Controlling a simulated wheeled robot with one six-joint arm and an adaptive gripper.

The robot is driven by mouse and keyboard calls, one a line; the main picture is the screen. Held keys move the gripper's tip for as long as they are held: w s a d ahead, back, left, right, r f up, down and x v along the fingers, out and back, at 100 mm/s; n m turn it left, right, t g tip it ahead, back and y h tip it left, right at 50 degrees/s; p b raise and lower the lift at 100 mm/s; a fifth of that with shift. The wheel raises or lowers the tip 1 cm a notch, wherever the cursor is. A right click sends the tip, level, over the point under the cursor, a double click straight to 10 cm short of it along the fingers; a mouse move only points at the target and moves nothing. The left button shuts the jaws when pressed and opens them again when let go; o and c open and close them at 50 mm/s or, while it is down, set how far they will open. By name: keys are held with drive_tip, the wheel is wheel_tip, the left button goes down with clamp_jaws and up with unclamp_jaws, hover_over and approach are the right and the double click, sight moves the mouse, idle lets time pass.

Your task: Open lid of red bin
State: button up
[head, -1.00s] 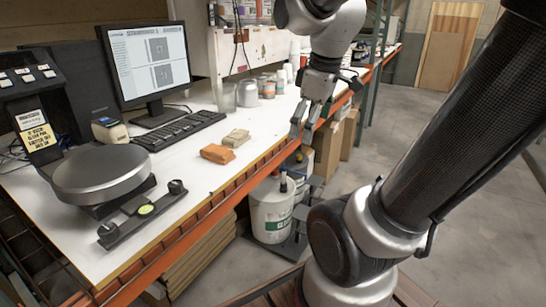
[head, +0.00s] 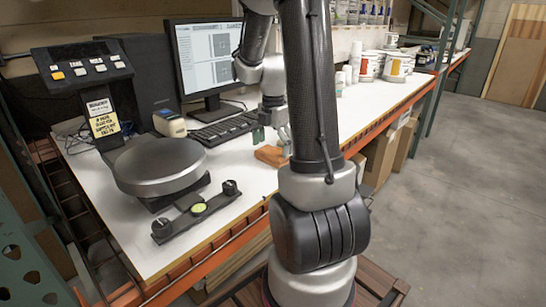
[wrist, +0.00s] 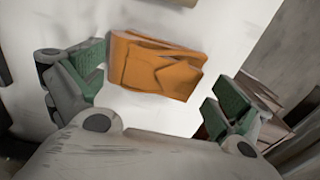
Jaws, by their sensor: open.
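No red bin or lid shows clearly in either view. My gripper (head: 272,140) is over the white worktable, partly hidden behind my own arm in the head view. In the wrist view its two green-padded fingers (wrist: 160,88) are spread wide and hold nothing. A small orange folded packet (wrist: 158,66) lies on the white surface, ahead of and between the fingers, with gaps on both sides. In the head view the orange packet (head: 269,156) lies just below the gripper, its right part covered by my arm.
The worktable (head: 238,190) also bears a monitor (head: 205,62), a keyboard (head: 224,130), a round grey scale (head: 160,163) and a black bar with a green level (head: 197,208). White tubs (head: 398,66) stand at the far right. The concrete floor (head: 460,200) to the right is clear.

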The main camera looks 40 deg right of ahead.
wheel_tip(320, 180, down, 2)
drive_tip(key=shift+c, duration=0.4)
drive_tip(key=c, duration=0.7)
